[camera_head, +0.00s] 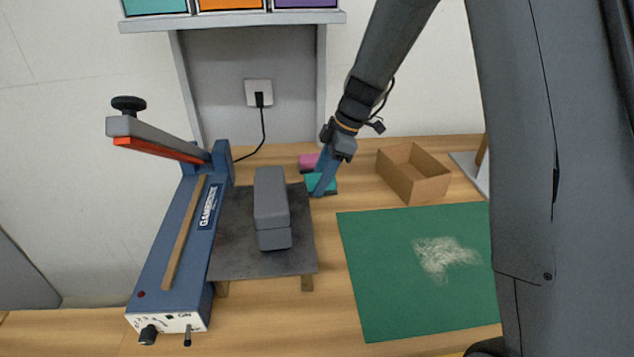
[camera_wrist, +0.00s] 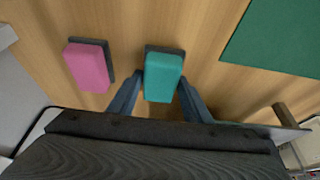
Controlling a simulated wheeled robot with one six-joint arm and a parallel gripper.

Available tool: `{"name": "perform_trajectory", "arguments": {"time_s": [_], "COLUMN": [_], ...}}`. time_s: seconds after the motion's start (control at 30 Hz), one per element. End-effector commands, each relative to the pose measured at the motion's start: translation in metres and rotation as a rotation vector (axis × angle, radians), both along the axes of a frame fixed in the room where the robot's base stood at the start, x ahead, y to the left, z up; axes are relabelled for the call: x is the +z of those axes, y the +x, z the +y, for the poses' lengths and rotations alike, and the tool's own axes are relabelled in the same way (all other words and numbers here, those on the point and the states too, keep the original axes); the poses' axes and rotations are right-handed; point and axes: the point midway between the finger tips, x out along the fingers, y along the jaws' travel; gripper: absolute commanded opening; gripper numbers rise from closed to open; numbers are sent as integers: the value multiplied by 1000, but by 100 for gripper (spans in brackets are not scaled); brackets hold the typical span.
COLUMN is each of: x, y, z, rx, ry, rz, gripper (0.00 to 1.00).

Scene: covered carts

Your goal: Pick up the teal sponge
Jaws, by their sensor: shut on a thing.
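The teal sponge (camera_wrist: 163,78) is a small block with a dark layer under it. In the wrist view it sits between the two blue fingers of my gripper (camera_wrist: 160,92), which are shut on it. In the head view the teal sponge (camera_head: 318,184) shows behind the metal plate, partly covered by a blue finger of my gripper (camera_head: 325,182). It looks to be at or close to the wooden table top; I cannot tell whether it is lifted. A pink sponge (camera_wrist: 88,66) with a dark layer lies beside it to the left, apart from the fingers.
A blue heat sealer (camera_head: 180,240) stands at the left, with a dark metal plate (camera_head: 225,262) bearing a grey block (camera_head: 271,205). An open cardboard box (camera_head: 412,175) stands right of my gripper. A green mat (camera_head: 385,290) with pale crumbs lies in front. A shelf (camera_head: 235,20) hangs above.

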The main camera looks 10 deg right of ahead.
Motion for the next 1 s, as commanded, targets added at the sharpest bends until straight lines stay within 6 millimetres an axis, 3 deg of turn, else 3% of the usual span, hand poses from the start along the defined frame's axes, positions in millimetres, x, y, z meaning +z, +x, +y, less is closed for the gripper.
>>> {"name": "perform_trajectory", "arguments": {"time_s": [0.5,0.77,1.0], "x": [110,106,106], "y": [1,1,2], "z": [-1,-60,-127], "rx": [0,-6,-7], "ry": [0,0,0], "rz": [-5,-1,-2], "gripper": [22,22,22]}}
